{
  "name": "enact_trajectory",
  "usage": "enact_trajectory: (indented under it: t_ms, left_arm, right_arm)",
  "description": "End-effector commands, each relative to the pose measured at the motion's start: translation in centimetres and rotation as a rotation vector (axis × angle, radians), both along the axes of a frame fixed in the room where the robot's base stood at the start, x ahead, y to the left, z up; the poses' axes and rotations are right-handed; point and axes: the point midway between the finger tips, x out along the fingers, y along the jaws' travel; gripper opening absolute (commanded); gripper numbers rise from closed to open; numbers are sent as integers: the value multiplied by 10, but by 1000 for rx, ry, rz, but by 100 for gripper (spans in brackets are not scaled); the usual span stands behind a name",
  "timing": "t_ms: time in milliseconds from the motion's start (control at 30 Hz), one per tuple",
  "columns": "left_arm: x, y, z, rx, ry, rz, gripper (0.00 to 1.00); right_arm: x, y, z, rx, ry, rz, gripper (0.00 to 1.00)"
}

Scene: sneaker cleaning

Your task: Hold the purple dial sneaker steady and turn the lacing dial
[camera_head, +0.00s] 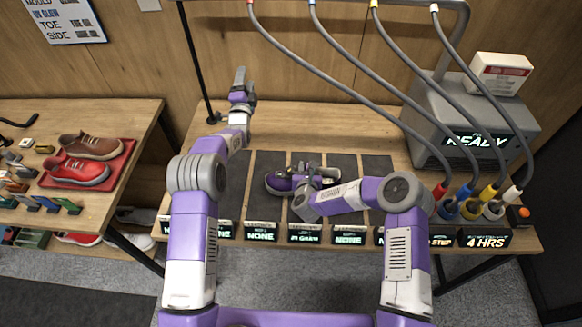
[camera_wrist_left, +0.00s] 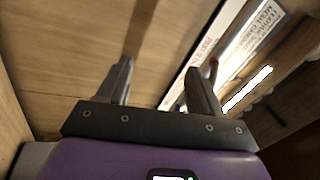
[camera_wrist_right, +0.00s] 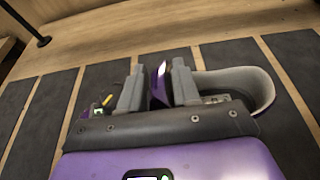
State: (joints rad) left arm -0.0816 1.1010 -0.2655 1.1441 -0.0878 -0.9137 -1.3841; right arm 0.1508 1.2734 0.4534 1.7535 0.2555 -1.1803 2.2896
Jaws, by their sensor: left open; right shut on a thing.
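The purple sneaker (camera_head: 281,184) lies on a dark mat in the middle of the bench, partly covered by my right gripper (camera_head: 306,172). In the right wrist view, my right gripper (camera_wrist_right: 157,88) is shut on a thin purple part of the sneaker, with the sneaker's grey-rimmed opening (camera_wrist_right: 262,88) to the right. I cannot make out the lacing dial. My left gripper (camera_head: 241,76) is raised over the back of the bench, away from the sneaker. It is open and empty in the left wrist view (camera_wrist_left: 162,85).
Dark mats (camera_head: 234,190) line the wooden bench, with small displays along its front edge. A grey machine (camera_head: 455,115) reading READY stands at the right. Several hoses (camera_head: 340,85) arch overhead to coloured fittings. A side table (camera_head: 130,112) at the left holds brown and red shoes.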

Motion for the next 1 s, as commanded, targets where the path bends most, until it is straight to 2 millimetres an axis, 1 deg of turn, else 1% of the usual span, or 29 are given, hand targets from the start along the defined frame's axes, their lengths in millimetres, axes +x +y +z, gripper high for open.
enact_trajectory:
  t_ms: [33,100,200,333,400,467,567,667,733,867,967,1000]
  left_arm:
    - [1,0,9,-97,-36,33,66]
    - [2,4,21,-233,-83,87,66]
    - [-1,12,30,-427,-138,171,66]
    - [-7,24,32,-678,-189,293,66]
    - [-12,30,27,-811,-207,364,66]
    - [-18,34,20,-924,-215,430,66]
    - [-28,37,4,-1110,-216,546,66]
    - [-40,34,-16,-1290,-199,672,66]
    - [-50,28,-32,-1412,-175,765,66]
    - [-70,8,-63,-1625,-102,948,66]
    - [-87,-16,-85,-1775,-20,1097,66]
    - [-95,-27,-93,-1831,21,1160,66]
  right_arm:
    - [-1,0,-1,-1,3,0,0]
    - [-1,0,-1,-1,3,0,0]
    - [-1,0,-1,-1,3,0,0]
    - [-1,0,-1,-1,3,0,0]
    - [-1,0,-2,-1,3,0,0]
    - [-1,0,-2,-1,3,0,0]
    - [-1,0,-2,-1,3,0,0]
    - [-1,0,-2,-1,3,0,0]
    - [-1,0,-2,-1,3,0,0]
    - [-1,0,-2,-1,3,0,0]
    - [-1,0,-2,-1,3,1,0]
    - [-1,0,-2,-1,3,1,0]
